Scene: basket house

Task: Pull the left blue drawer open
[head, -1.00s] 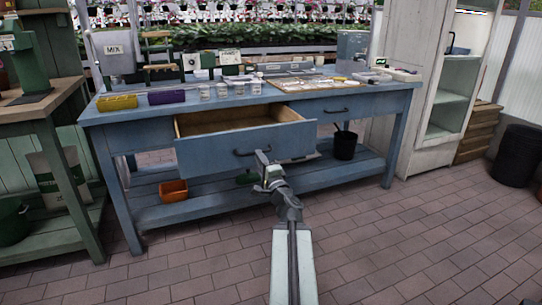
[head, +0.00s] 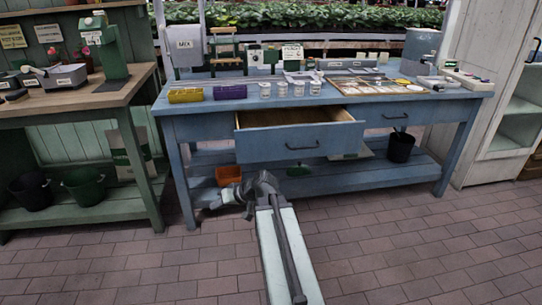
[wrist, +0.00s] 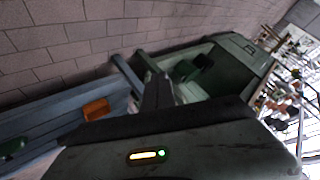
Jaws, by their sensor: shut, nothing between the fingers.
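The left blue drawer (head: 265,146) stands pulled out from the blue workbench (head: 185,121), with its pale wooden inside showing from above. Its dark handle (head: 303,147) is in plain view on the front panel. My gripper (head: 221,200) is below and to the left of the drawer, clear of the handle, near the lower shelf and the orange pot. In the wrist view my gripper (wrist: 158,92) is shut and empty, pointing away from the drawer. The drawer is not recognisable in the wrist view.
An orange pot (head: 228,174) and a black bucket (head: 401,147) sit on the lower shelf. A green bench (head: 150,190) with dark pots stands at left. Cups and bins line the blue worktop. The brick floor in front is open.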

